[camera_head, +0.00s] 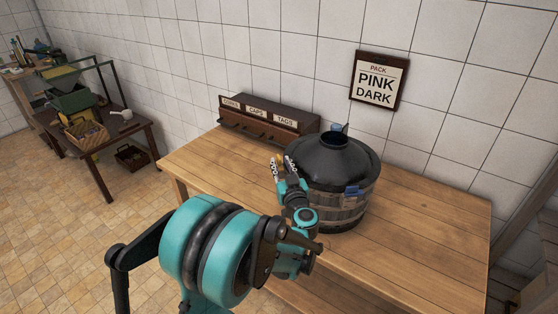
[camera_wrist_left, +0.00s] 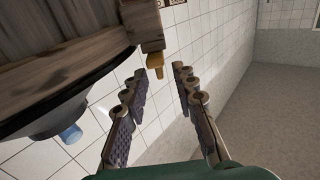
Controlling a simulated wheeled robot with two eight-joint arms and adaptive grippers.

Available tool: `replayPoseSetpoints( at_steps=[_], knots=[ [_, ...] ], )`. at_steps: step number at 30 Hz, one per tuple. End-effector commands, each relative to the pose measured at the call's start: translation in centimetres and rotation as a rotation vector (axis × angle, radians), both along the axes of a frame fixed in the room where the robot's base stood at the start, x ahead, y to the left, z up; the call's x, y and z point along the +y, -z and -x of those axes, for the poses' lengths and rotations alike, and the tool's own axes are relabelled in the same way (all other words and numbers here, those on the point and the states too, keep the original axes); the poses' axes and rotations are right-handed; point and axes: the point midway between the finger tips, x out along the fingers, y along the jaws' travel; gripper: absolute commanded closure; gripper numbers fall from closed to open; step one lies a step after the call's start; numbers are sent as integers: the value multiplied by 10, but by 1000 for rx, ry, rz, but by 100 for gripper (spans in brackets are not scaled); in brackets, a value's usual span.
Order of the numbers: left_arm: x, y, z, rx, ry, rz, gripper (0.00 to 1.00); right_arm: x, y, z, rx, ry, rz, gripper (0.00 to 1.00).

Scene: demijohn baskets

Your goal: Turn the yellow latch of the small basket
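The small basket (camera_head: 335,215) is a round wooden-staved tub on the bench, with a black demijohn (camera_head: 325,160) bulging out of its top. My left gripper (camera_head: 281,166) is at the basket's left side, near the rim. In the left wrist view the basket (camera_wrist_left: 60,30) fills the upper left, and the yellow latch (camera_wrist_left: 156,66) hangs from a wooden piece. The open left fingers (camera_wrist_left: 160,75) point towards the latch, one on either side, with clear gaps; the latch sits around or just beyond the tips. My right gripper is not in view.
A wooden rack (camera_head: 268,120) labelled corks, caps and tags stands behind left on the bench (camera_head: 430,225). A "PACK PINK DARK" sign (camera_head: 379,82) hangs above. The bench is clear to the right.

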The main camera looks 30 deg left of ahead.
Motion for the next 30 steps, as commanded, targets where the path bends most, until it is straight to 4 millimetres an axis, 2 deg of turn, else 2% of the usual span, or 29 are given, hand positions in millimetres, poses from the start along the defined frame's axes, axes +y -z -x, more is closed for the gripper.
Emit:
replayPoseSetpoints(
  at_steps=[6, 17, 20, 21, 30],
  knots=[
    [21, 1, -21, -1, -2, 0, 72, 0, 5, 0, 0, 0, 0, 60],
    [25, -1, -27, -1, 2, 0, 72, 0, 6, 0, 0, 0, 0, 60],
    [25, -1, -27, -1, 2, 0, 96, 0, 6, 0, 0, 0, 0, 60],
    [25, -1, -27, -1, 2, 0, 100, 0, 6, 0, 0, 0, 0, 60],
    [25, 0, -28, -1, -27, 0, 100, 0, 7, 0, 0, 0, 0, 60]
  ],
)
